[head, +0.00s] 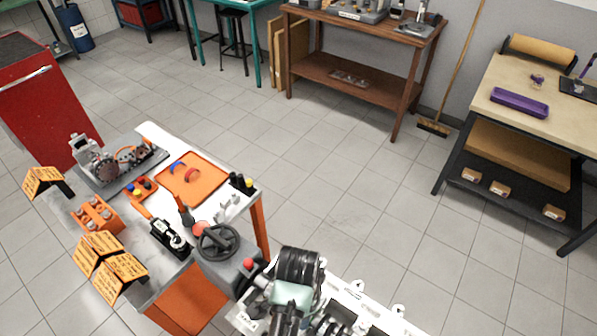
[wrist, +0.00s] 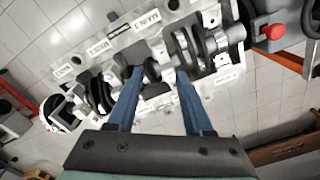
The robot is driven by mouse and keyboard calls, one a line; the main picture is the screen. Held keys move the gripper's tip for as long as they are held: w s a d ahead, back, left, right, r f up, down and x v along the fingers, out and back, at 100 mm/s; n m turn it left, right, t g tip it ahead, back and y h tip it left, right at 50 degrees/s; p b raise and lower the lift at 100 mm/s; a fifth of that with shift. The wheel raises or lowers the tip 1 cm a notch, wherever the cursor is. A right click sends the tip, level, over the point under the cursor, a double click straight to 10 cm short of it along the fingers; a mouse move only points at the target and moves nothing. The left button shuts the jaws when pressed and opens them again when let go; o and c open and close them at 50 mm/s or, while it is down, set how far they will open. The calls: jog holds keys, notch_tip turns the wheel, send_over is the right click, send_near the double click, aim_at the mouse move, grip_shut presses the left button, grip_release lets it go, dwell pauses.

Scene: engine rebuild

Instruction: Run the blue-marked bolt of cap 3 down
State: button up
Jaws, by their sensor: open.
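The light-coloured engine block (head: 385,318) with its crankshaft is at the bottom of the head view, partly hidden by my arm. In the wrist view the block (wrist: 119,56) runs diagonally across the upper part, with the dark and silver crankshaft (wrist: 205,48) along it. I cannot pick out cap 3 or a blue-marked bolt; the fingers cover part of that area.
A grey handwheel (head: 216,241) and red knob (wrist: 273,32) are at the block's end. Beside it, a table holds an orange tray (head: 205,191), a holed orange block (head: 96,216) and orange signs (head: 102,265). A workbench (head: 478,97) stands right. The central floor is clear.

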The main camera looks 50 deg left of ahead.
notch_tip(320, 180, up, 3)
jog(key=shift+r, duration=0.2)
dwell(0.6)
